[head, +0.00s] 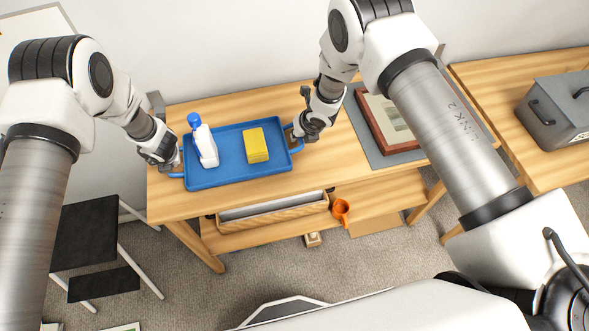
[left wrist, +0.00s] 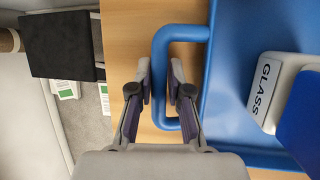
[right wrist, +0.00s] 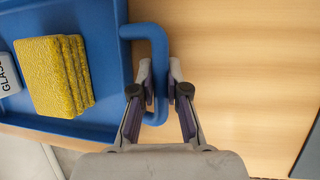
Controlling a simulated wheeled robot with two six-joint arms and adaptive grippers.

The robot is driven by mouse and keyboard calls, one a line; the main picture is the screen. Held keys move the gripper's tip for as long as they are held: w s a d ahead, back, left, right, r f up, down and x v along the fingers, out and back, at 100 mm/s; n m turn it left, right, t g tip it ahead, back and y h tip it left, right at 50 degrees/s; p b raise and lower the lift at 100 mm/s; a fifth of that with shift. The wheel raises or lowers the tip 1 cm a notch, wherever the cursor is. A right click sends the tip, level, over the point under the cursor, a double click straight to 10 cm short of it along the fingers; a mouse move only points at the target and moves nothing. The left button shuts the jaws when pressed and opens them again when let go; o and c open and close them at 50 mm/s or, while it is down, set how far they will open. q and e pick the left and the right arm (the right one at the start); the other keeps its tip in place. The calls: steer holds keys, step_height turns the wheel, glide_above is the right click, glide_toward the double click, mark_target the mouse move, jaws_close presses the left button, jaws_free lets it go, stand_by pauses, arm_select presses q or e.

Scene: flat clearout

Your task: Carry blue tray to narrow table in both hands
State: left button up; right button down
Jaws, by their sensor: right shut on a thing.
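The blue tray (head: 225,172) lies flat on a wooden table (head: 300,185), carrying a white spray bottle with a blue top (head: 206,146) and a yellow sponge stack (head: 255,145). My left gripper (head: 167,158) is at the tray's left handle; in the left wrist view its open fingers (left wrist: 161,75) stand on both sides of the handle bar (left wrist: 158,112). My right gripper (head: 299,133) is shut on the right handle, which shows between its fingers (right wrist: 160,75) in the right wrist view. I cannot tell which table is the narrow one.
A framed picture (head: 385,125) lies on a grey mat right of the tray. A second wooden table (head: 500,90) at the right bears a grey toolbox (head: 556,115). A black step stool (head: 85,235) stands at the left. The lower shelf holds a basket (head: 270,213) and an orange mug (head: 340,210).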

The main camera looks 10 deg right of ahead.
arm_select(q)
steer(key=shift+o, duration=1.1)
arm_select(e)
steer(key=c, duration=1.1)
jaws_free()
arm_select(q)
steer(key=v, duration=0.9)
arm_select(e)
steer(key=shift+r, duration=0.15)
steer(key=v, duration=0.8)
steer(key=shift+r, duration=0.4)
steer(key=shift+s, duration=0.15)
arm_select(q)
steer(key=v, duration=0.7)
